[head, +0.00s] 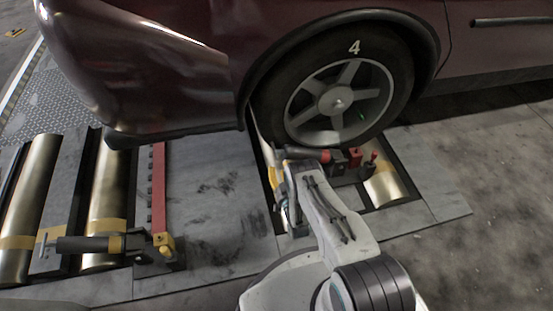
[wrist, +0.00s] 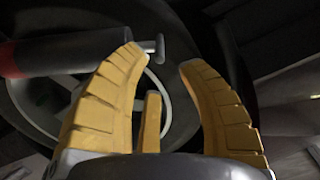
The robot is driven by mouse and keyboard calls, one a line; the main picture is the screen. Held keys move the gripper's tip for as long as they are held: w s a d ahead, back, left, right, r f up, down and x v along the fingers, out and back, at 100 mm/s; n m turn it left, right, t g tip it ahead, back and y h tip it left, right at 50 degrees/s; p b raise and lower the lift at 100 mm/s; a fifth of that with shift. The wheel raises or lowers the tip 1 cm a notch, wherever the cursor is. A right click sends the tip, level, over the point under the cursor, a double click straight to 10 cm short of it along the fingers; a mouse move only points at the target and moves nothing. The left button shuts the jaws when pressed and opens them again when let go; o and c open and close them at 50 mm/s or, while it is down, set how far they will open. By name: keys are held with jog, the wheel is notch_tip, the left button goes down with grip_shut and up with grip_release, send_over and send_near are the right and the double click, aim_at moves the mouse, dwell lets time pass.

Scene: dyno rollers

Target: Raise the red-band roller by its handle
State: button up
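The red-band handle (head: 298,153) lies in front of the car wheel, a dark grip with a red collar at its right end. In the wrist view the dark grip (wrist: 80,52) comes in from the left, ending in a small metal crosspiece. My gripper (wrist: 160,57) is open, with its yellow fingers apart. The left finger overlaps the grip in the picture; contact cannot be told. Nothing is visibly held. In the head view my arm hides most of the gripper. A metal roller (head: 384,186) shows right of the handle; another is partly hidden under the wheel.
The car wheel (head: 342,98) marked 4 and the dark red car body stand close behind the handle. A yellow-band handle (head: 88,244) and yellow-band rollers (head: 105,195) lie at the left. Bare floor (head: 490,240) is clear at the right.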

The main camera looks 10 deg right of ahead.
jog(key=shift+w+b, duration=1.35)
jog(key=shift+w, duration=1.7)
jog(key=shift+c, duration=0.3)
grip_shut()
jog(key=shift+r, duration=0.1)
